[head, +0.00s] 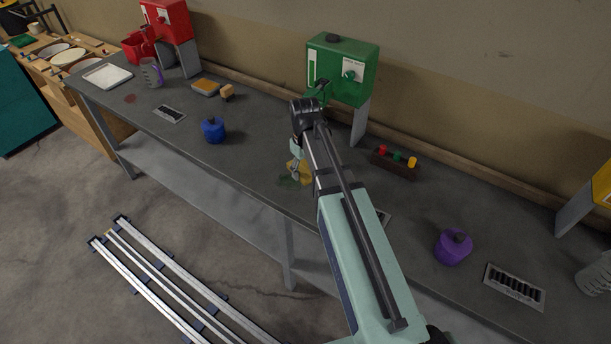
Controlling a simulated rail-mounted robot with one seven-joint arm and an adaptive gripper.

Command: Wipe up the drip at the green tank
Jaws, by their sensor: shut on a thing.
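The green tank (342,68) stands on its stand at the back of the grey bench, right of centre. A dark green drip (287,182) lies on the bench top in front of it, near the front edge. My gripper (296,174) points down just beside the drip, partly hidden by my arm. It is shut on a yellow cloth (305,171), mostly hidden behind the gripper and arm. The cloth is low at the bench, at the upper right of the drip; I cannot tell whether it touches the bench.
A blue jar (213,130) stands left and a purple jar (453,246) right. A rack with coloured caps (395,163) is right of the tank. A red tank (168,22), a sponge (206,87) and a reddish spot (130,99) are at left. Bench between blue jar and drip is clear.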

